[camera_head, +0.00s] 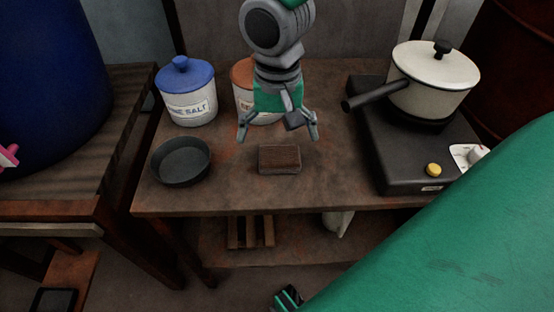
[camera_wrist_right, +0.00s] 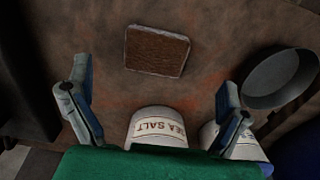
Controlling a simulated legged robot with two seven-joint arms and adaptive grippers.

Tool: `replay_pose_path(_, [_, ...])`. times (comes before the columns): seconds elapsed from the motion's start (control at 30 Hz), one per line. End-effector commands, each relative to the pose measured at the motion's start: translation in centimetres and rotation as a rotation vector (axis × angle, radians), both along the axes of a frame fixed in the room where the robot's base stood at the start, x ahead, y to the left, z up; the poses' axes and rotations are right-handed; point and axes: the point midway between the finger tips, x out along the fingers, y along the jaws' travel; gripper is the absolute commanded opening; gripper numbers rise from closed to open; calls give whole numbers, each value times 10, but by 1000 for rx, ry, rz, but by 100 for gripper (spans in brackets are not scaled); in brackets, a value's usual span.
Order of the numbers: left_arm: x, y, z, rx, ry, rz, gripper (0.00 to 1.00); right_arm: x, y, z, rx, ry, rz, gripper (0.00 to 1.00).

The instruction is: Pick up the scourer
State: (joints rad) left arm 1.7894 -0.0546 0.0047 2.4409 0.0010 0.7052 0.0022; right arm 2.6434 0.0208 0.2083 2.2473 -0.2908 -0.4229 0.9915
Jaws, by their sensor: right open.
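The scourer (camera_head: 280,159) is a brown rectangular block lying flat on the wooden table, near the middle of its front part. In the right wrist view the scourer (camera_wrist_right: 157,52) shows whole, with a paler rim, beyond the fingers. My right gripper (camera_head: 278,134) is open and empty. Its spread fingers point down just behind and above the scourer and appear apart from it. In the right wrist view the two fingers of the gripper (camera_wrist_right: 155,76) stand wide apart with nothing between them.
A dark round pan (camera_head: 181,168) stands left of the scourer. A blue-lidded salt jar (camera_head: 188,100) and an orange-lidded jar (camera_head: 243,104) stand behind. A black hotplate (camera_head: 405,160) carries a cream pot (camera_head: 430,88) at right. The table front (camera_head: 300,200) is clear.

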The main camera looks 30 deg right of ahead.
Motion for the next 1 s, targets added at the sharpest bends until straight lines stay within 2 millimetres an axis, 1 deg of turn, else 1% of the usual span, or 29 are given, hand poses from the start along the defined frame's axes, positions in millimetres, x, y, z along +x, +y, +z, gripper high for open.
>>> replay_pose_path(0.03, [0,0,-5,0,0,0,34,-1,0,-9,-1,2,0,97])
replay_pose_path(0.1, [0,0,-7,0,0,0,34,-1,0,-15,0,1,0,97])
replay_pose_path(0.27, [0,0,-9,0,0,0,34,0,-1,-21,-1,-1,0,97])
replay_pose_path(0.33, [0,0,-13,0,0,0,34,0,-1,-28,1,1,0,97])
replay_pose_path(0.5, [0,0,-30,0,0,0,34,2,-5,-55,2,1,0,97])
replay_pose_path(0.6, [0,0,-35,0,0,0,34,1,-5,-68,1,2,0,97])
replay_pose_path(0.7, [0,0,-36,0,0,0,34,1,-5,-71,2,-1,1,97])
replay_pose_path(0.87, [0,0,-35,0,0,0,34,1,-4,-69,1,-2,1,97])
replay_pose_path(0.97, [0,0,-35,0,0,0,34,1,-4,-69,2,-1,1,66])
replay_pose_path(1.0, [0,0,-35,0,0,0,34,1,-4,-69,2,-1,1,52])
